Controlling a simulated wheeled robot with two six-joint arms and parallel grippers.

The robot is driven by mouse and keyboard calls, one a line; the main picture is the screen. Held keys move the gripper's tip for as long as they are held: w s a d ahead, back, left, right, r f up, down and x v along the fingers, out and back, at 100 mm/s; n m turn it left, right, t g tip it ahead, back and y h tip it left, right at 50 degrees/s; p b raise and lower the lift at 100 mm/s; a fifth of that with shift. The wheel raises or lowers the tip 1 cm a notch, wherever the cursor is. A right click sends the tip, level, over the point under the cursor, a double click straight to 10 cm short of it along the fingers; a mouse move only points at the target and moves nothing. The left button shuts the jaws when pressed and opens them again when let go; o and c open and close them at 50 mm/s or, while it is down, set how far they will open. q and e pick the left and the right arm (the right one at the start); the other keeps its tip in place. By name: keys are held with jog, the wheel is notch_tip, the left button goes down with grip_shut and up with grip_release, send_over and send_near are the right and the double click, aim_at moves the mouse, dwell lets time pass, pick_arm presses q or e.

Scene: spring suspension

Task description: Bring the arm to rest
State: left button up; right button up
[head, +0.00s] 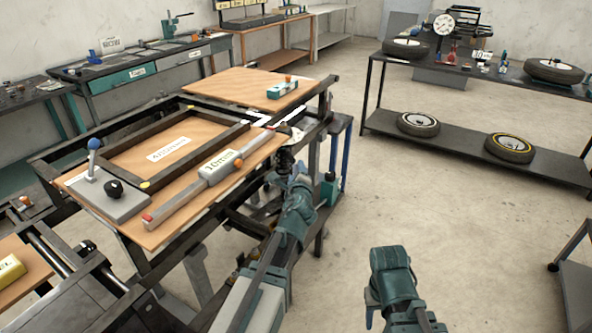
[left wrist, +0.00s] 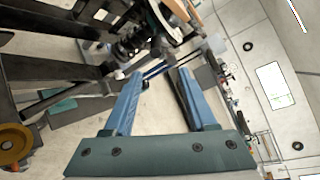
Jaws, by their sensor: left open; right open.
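My left gripper (head: 297,174) is at the right edge of the wooden-topped bench, next to a dark ribbed part that looks like a spring (head: 285,157). In the left wrist view, the two blue fingers of my left gripper (left wrist: 160,74) are spread, with nothing between them. The dark spring-like part (left wrist: 130,44) lies beyond the fingertips, apart from them. My right gripper (head: 370,306) hangs low over the bare floor, right of the bench. Only some of its blue fingers show, and I see nothing held there.
The bench carries a wooden board (head: 132,220), a grey bar marked 10mm (head: 208,180) and a grey plate with a blue-knobbed lever (head: 104,200). A dark shelf (head: 455,137) with several wheels stands at the back right. Floor between is clear.

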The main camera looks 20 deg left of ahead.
dwell(0.3)
pick_arm(q)
jog(key=s+d+f+n+g+h+p, duration=0.1)
jog(key=s+d+f+n+g, duration=0.3)
jog(key=s, duration=0.5)
jog(key=s+d+f+n+g+h+p, duration=0.1)
jog(key=s+d+f+n+g, duration=0.4)
jog(key=s, duration=0.5)
jog(key=s+d+f+n+g+h+p, duration=0.1)
jog(key=s+d+f+n+g+h, duration=0.1)
jog(key=s+d+f+n+g, duration=0.2)
jog(key=s+d+n+g, duration=0.1)
jog(key=s+d+n, duration=0.2)
jog(key=s+d, duration=0.3)
jog(key=shift+s+f+g+p, duration=0.15)
jog(key=shift+f+g+p, duration=0.1)
jog(key=shift+g+p, duration=0.15)
